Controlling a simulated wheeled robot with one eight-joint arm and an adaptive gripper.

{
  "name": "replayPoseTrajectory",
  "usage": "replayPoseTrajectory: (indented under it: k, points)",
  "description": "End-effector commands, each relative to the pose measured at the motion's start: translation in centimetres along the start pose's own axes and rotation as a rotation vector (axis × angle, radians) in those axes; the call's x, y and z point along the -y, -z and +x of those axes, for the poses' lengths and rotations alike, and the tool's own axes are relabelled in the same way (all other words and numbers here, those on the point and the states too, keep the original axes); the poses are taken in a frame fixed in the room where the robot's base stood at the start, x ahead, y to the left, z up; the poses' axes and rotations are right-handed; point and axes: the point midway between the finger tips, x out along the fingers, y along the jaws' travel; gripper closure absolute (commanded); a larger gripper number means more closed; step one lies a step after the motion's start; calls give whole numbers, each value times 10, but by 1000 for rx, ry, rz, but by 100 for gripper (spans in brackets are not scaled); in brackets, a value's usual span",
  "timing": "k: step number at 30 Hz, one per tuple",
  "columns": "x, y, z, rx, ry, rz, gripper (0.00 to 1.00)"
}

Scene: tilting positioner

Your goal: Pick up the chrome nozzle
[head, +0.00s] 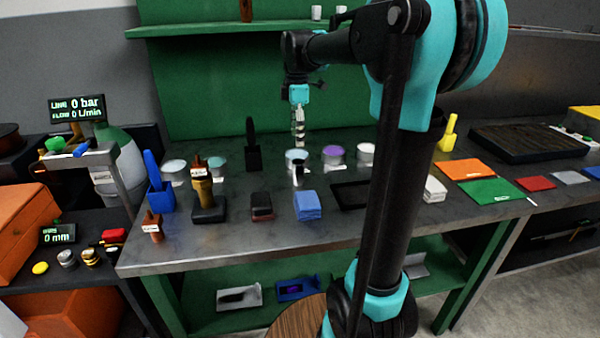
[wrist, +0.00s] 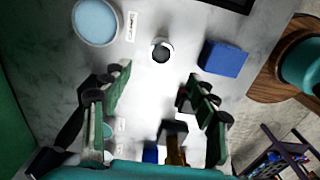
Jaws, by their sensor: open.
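The chrome nozzle (head: 298,173) stands on the grey workbench (head: 240,235), in front of a dish of pale blue stuff. In the wrist view the nozzle (wrist: 160,51) shows nearly end-on as a pale ring with a dark centre. My gripper (head: 298,138) is above the bench, pointing down, higher than the nozzle and a little behind it in the head view. In the wrist view my gripper (wrist: 159,82) is open and empty, its fingers wide apart. The nozzle lies beyond the fingertips, roughly midway between them, not touched.
A blue cloth stack (head: 307,206) lies right of the nozzle in the wrist view. A labelled dish (wrist: 97,22) is at its left there. A black upright holder (head: 253,150), a purple dish (head: 334,155) and a black frame (head: 350,196) stand around. Bare bench surrounds the nozzle closely.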

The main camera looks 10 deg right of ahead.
Motion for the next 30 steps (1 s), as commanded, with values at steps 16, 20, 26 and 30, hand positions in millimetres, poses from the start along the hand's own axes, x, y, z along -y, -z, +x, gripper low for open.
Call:
replayPoseTrajectory:
  k: [16,20,26,30]
  points:
    - [0,0,72,0,0,2,40]
    - [0,-1,88,0,0,2,40]
    - [1,-2,114,0,-1,2,40]
    - [1,-2,122,0,-1,2,40]
